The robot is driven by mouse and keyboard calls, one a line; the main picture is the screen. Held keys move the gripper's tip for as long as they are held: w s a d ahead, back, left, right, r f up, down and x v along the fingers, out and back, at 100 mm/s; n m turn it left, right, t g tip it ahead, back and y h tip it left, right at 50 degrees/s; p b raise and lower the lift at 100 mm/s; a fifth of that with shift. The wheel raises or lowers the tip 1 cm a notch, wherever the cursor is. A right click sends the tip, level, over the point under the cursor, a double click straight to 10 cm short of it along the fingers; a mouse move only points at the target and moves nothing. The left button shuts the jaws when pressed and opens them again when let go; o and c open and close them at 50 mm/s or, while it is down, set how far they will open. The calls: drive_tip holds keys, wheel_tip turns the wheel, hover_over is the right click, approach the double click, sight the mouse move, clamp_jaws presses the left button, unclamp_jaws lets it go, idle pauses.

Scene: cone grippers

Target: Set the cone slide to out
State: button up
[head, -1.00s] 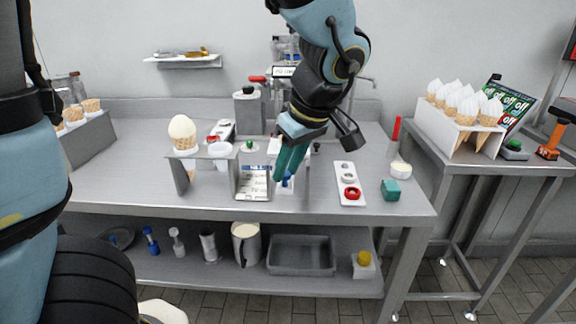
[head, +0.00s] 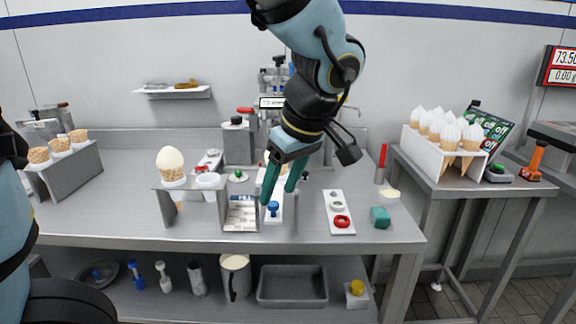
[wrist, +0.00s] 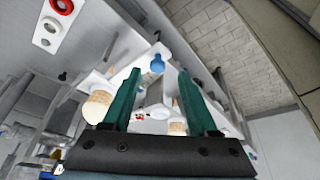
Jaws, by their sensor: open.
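My gripper (head: 280,194) has teal fingers spread apart with nothing between them. It is over the front of the bench, close to a blue knob (head: 272,208) on a white plate that I take to be the cone slide. In the wrist view the blue knob (wrist: 157,64) shows beyond and between the open fingertips (wrist: 159,80), and I see no contact. The plate (wrist: 120,70) runs up toward the cones. In the head view my fingers and wrist hide part of the plate, and I cannot read any in or out mark.
A stand with a filled cone (head: 172,164) is left of my gripper. Wrapped cones (head: 440,128) stand on the side table.

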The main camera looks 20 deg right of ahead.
drive_tip(key=a+v, duration=0.1)
drive_tip(key=v, duration=0.6)
drive_tip(key=shift+d+r+b, duration=0.3)
drive_tip(key=shift+d+b, duration=0.05)
drive_tip(key=shift+d, duration=0.1)
drive_tip(key=w+a+f+m+g, duration=0.1)
drive_tip(key=w+a+f, duration=0.2)
drive_tip(key=a+f, duration=0.3)
drive_tip(key=w+a+f+m+g+h, duration=0.1)
drive_tip(key=w+a+f, duration=0.3)
drive_tip(key=a, duration=0.7)
drive_tip(key=w+a+f+m, duration=0.3)
drive_tip(key=w+a+f, duration=0.1)
drive_tip(key=a+f, duration=0.3)
drive_tip(key=a, duration=0.2)
drive_tip(key=shift+w+a+f+g+h, duration=0.25)
drive_tip(key=shift+a+f+g+h, duration=0.05)
drive_tip(key=shift+f+g+h, duration=0.1)
